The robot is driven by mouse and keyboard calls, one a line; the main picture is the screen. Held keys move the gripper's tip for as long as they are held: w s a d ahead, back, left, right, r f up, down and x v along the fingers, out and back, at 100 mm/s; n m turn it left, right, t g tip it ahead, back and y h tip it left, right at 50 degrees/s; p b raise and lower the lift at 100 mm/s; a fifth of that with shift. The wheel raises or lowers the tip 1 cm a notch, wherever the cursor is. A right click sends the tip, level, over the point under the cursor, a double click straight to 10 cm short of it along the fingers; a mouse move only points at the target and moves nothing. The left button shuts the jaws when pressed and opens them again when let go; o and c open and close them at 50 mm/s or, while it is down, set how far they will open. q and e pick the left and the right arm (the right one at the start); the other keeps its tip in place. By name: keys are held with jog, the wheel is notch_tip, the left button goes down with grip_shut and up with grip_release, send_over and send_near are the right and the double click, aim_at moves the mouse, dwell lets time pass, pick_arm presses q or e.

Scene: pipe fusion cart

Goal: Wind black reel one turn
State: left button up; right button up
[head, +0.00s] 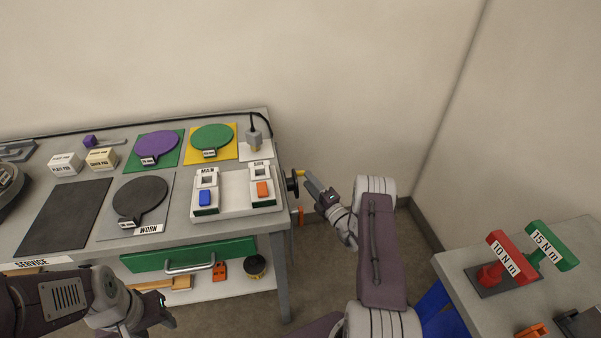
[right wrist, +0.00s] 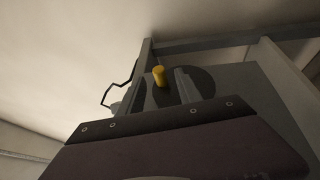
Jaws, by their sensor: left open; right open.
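The black reel (head: 292,184) is mounted on the right end of the cart, seen nearly edge-on in the head view. Its yellow crank knob (head: 300,173) sticks out to the right. In the right wrist view the reel is a dark disc (right wrist: 199,84) with the yellow knob (right wrist: 159,75) standing between my finger tips. My right gripper (head: 309,179) is open, with its fingers pointing at the knob; I cannot tell whether they touch it. My left gripper (head: 168,318) is open and empty in front of the cart, low at the left.
The cart top (head: 185,180) holds coloured discs on mats, a switch box (head: 236,192) and labelled blocks. A green drawer (head: 190,256) is below. A second table (head: 470,262) with red and green torque handles stands at the right. Floor shows between them.

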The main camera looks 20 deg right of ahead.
aim_at(301, 175)
jog(key=x, duration=0.5)
jog(key=shift+c, duration=0.2)
grip_shut()
jog(key=shift+s+f+b, duration=0.1)
jog(key=shift+f+b, duration=0.15)
jog(key=shift+b, duration=0.55)
jog(key=n+t+y+b, duration=0.1)
jog(key=b, duration=0.2)
jog(key=s+n+t+y+b, duration=0.1)
jog(key=t+b, duration=0.1)
jog(key=b, duration=0.2)
jog(key=n+t+y+b, duration=0.1)
jog(key=b, duration=0.3)
jog(key=shift+s+a+f+n+t, duration=0.1)
jog(key=shift+s+a+n+t, duration=0.15)
jog(key=shift+s+n+t, duration=0.15)
jog(key=shift+s+r+n+t+y+b, duration=0.2)
jog(key=shift+n+t+y+b, duration=0.3)
jog(key=shift+b, duration=0.45)
jog(key=shift+r, duration=0.1)
